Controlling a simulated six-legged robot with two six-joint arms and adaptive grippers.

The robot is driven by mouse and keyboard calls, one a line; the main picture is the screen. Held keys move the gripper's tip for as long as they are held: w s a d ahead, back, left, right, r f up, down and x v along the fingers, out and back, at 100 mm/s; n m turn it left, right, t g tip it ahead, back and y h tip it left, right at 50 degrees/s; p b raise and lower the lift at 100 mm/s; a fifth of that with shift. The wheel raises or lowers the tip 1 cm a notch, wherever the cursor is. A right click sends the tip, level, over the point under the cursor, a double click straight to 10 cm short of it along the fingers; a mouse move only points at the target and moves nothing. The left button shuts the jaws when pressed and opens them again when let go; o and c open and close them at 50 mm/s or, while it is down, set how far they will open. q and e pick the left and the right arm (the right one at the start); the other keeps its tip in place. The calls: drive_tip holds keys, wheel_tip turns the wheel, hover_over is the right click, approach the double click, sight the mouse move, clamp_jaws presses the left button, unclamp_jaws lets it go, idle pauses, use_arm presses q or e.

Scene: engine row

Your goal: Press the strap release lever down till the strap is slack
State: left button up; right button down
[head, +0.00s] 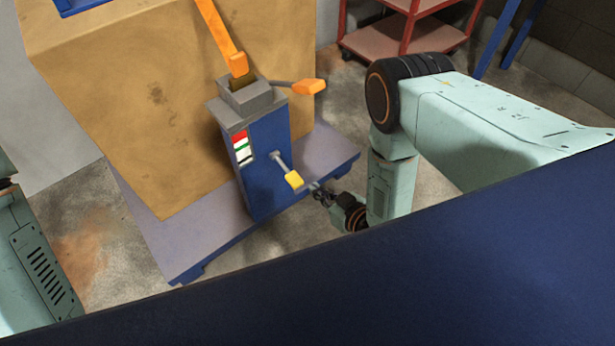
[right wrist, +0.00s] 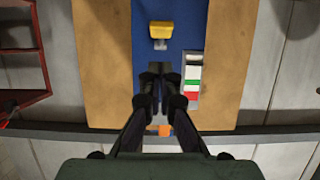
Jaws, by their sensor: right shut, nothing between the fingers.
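A blue post (head: 266,172) with a grey head (head: 250,100) stands against a large tan crate. A short lever with a yellow tip (head: 293,180) sticks out of its front, tilted downward; the tip also shows in the right wrist view (right wrist: 161,31). A second lever with an orange grip (head: 309,87) sticks out to the right of the head. An orange strap (head: 215,30) runs up from the head and looks straight. My right gripper (head: 320,192) is shut and empty, just right of the yellow tip and apart from it. My left gripper is out of view.
A gauge with red, green and white bands (head: 241,147) is on the post. The tan crate (head: 130,100) stands on a grey pallet (head: 335,158) with blue feet. A red cart (head: 405,35) stands behind. Bare floor lies between them.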

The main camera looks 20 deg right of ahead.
drive_tip(key=shift+s+d+p, duration=0.15)
drive_tip(key=shift+s+d, duration=0.15)
drive_tip(key=shift+s, duration=0.5)
drive_tip(key=shift+s+d+p, duration=0.15)
drive_tip(key=shift+s+d, duration=0.15)
drive_tip(key=shift+s, duration=0.5)
